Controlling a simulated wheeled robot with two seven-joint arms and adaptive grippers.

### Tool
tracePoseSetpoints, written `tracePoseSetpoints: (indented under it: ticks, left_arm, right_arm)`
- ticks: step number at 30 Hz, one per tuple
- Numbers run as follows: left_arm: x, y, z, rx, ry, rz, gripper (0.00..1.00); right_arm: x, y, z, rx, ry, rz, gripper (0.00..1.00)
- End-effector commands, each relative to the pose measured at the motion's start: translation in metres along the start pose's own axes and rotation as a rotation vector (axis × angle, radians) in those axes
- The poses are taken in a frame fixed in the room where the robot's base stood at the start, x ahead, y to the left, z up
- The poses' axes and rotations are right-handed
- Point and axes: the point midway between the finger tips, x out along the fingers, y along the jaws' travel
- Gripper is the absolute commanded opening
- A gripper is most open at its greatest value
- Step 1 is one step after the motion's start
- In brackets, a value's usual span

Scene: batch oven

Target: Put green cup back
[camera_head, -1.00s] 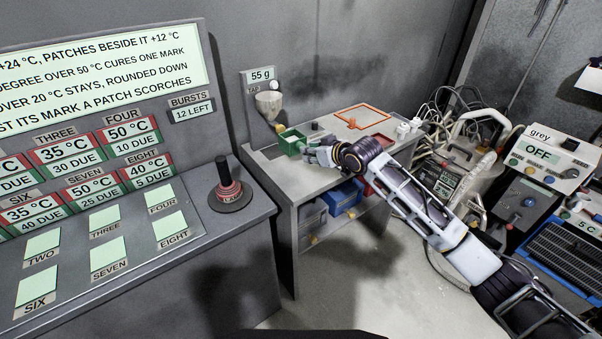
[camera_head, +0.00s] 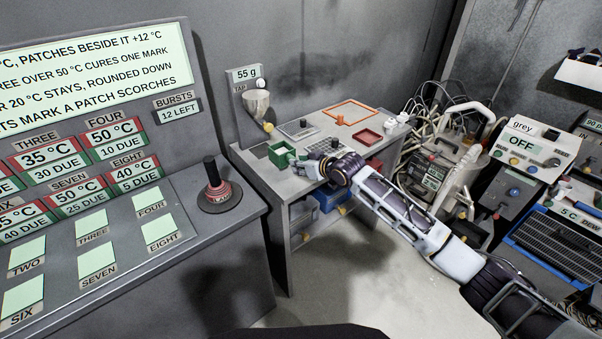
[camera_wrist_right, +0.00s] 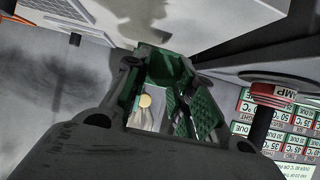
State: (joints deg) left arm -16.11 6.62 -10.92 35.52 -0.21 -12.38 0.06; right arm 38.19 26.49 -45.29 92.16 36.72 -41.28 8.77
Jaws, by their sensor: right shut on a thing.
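The green cup (camera_head: 281,153) is a square, open-topped green container at the left part of the grey bench (camera_head: 262,189), near the tap with its funnel. My right gripper (camera_head: 297,164) reaches in from the right and is shut on the green cup. In the right wrist view the green cup (camera_wrist_right: 190,84) sits between the fingers, with a small yellowish round spot showing inside its opening. Whether the cup touches the bench is hard to tell. My left gripper is not in view.
The tap funnel (camera_head: 257,103) hangs on the wall under a "55 g" sign (camera_head: 245,74). An orange outlined square (camera_head: 351,112) and a red tray (camera_head: 369,137) lie on the bench. A lamp stick (camera_head: 213,184) stands on the left console. Cables and machines crowd the right.

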Motion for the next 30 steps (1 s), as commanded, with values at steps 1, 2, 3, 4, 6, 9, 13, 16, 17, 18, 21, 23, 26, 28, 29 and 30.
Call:
tracePoseSetpoints:
  ticks: [1,2,3,4,6,9,13,16,17,18,21,23,26,28,29,30]
  left_arm:
    - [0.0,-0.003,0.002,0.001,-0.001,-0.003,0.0]
    - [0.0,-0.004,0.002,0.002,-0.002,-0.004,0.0]
    - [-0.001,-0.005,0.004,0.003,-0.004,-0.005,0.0]
    - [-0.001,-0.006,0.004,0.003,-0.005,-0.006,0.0]
    - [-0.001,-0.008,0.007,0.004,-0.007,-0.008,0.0]
    - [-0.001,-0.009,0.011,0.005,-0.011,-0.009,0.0]
    - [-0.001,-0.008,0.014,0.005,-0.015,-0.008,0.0]
    - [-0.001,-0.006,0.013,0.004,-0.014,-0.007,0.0]
    - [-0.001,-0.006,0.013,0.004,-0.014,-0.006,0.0]
    - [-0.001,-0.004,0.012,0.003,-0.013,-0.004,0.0]
    - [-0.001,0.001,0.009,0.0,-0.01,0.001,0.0]
    - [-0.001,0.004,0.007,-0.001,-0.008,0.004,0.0]
    - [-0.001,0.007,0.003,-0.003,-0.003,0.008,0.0]
    - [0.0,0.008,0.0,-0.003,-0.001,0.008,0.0]
    - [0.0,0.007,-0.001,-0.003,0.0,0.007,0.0]
    - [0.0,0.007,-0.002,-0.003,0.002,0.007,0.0]
  right_arm:
    - [0.003,0.0,0.006,0.0,-0.001,0.0,0.0]
    - [0.005,0.0,0.01,0.0,-0.001,0.0,0.0]
    - [0.007,-0.001,0.014,0.0,-0.002,-0.001,0.0]
    - [0.009,-0.001,0.018,0.0,-0.001,-0.001,0.0]
    - [0.013,-0.001,0.024,0.0,-0.001,0.0,0.0]
    - [0.016,-0.001,0.029,0.0,0.001,-0.001,0.0]
    - [0.017,-0.001,0.03,-0.001,0.002,-0.001,0.0]
    - [0.017,-0.001,0.03,-0.001,0.002,-0.001,0.0]
    - [0.017,-0.001,0.03,-0.001,0.002,-0.001,0.0]
    - [0.017,-0.001,0.03,0.0,0.002,-0.001,0.0]
    - [0.017,-0.001,0.031,0.0,0.001,-0.001,0.0]
    - [0.018,-0.001,0.032,0.0,0.001,-0.001,0.0]
    - [0.018,-0.001,0.033,0.0,0.0,0.0,0.37]
    - [0.018,-0.001,0.033,0.0,0.0,-0.001,0.46]
    - [0.018,-0.001,0.033,0.0,0.0,-0.001,0.47]
    - [0.018,-0.001,0.033,0.0,0.0,-0.001,0.47]
